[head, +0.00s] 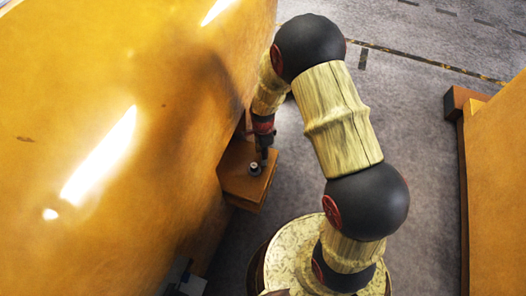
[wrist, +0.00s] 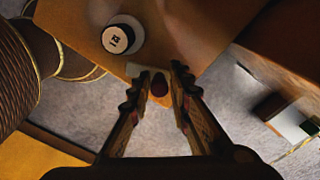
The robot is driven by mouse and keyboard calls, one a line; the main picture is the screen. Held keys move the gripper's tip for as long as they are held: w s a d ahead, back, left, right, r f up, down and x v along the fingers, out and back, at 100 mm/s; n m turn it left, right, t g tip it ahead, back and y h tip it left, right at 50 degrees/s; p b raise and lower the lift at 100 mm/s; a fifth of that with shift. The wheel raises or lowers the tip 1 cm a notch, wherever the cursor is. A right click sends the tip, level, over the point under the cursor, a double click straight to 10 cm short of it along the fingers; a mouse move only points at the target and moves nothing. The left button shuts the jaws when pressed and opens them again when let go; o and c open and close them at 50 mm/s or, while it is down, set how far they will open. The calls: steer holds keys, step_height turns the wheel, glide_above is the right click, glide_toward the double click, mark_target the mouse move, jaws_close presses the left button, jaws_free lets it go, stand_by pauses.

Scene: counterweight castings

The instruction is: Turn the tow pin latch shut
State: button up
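An orange block (head: 245,185) juts from the side of the big orange casting and bears an upright round pin with a pale top (head: 255,168). In the wrist view this pin (wrist: 122,38) has a dark mark on its white cap. A small dark red knob (wrist: 159,86) shows near the block's edge, beside a short pale bar (wrist: 135,69); it looks like the latch's handle, but I cannot tell for sure. My gripper (wrist: 160,72) is open, its two fingers on either side of the red knob, with no clear contact. In the head view my gripper (head: 264,154) points down beside the pin.
The large glossy orange casting (head: 90,150) fills the left. Another orange casting (head: 500,180) stands at the right. Grey floor (head: 420,100) lies open between them. A small box with a pale face (wrist: 291,124) is at the right of the wrist view.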

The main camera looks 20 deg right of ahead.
steer(key=o, duration=0.3)
step_height(320, 180, up, 12)
stand_by(0.7)
steer(key=shift+s, duration=0.1)
